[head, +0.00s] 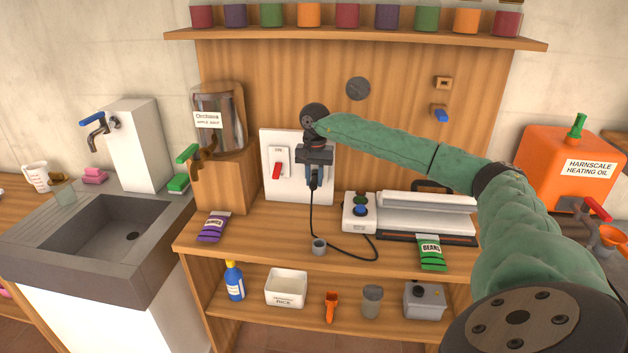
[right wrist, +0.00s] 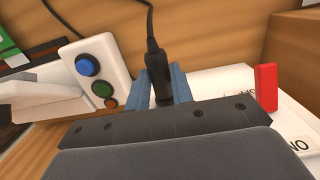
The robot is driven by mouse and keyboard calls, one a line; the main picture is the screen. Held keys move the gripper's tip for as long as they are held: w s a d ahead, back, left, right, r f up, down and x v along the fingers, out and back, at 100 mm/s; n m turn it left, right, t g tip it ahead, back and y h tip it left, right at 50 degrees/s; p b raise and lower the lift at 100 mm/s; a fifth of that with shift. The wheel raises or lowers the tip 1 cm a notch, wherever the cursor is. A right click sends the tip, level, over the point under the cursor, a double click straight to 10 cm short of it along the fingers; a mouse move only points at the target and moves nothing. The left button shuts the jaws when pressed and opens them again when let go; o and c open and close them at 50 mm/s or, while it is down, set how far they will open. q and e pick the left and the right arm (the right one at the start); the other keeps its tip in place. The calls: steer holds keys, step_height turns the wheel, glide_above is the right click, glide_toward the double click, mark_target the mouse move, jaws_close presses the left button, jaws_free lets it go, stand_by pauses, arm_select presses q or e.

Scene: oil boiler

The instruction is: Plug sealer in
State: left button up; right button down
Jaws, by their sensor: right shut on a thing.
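My right gripper (head: 314,160) is shut on the sealer's black plug (head: 314,178) in front of the right half of the white wall panel (head: 297,194). In the right wrist view the plug (right wrist: 160,82) sits between the blue fingers, with its cord (right wrist: 151,25) running away from them. The gripper hides the socket, so I cannot tell whether the plug touches it or is in it. The panel's red switch (head: 277,171) is left of the gripper. The sealer (head: 425,214) lies on the counter, its white button box (head: 360,212) at its left. My left gripper is not in view.
A green BEANS bag (head: 432,254) leans at the sealer's front. A grey cup (head: 319,246) stands by the cord. A purple bag (head: 213,227) and a wooden juice dispenser (head: 226,177) are at left. The counter's front middle is mostly clear.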

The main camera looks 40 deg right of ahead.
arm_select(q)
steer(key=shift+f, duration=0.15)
arm_select(e)
steer(key=shift+w+d, duration=0.45)
steer(key=c, duration=1.1)
jaws_free()
steer(key=shift+c, duration=0.2)
arm_select(q)
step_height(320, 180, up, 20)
steer(key=b, duration=0.2)
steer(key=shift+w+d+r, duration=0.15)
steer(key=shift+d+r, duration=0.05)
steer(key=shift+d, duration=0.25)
arm_select(e)
steer(key=r, duration=0.7)
steer(key=shift+w+d+r, duration=0.15)
steer(key=shift+d+r, duration=0.05)
steer(key=shift+r, duration=0.2)
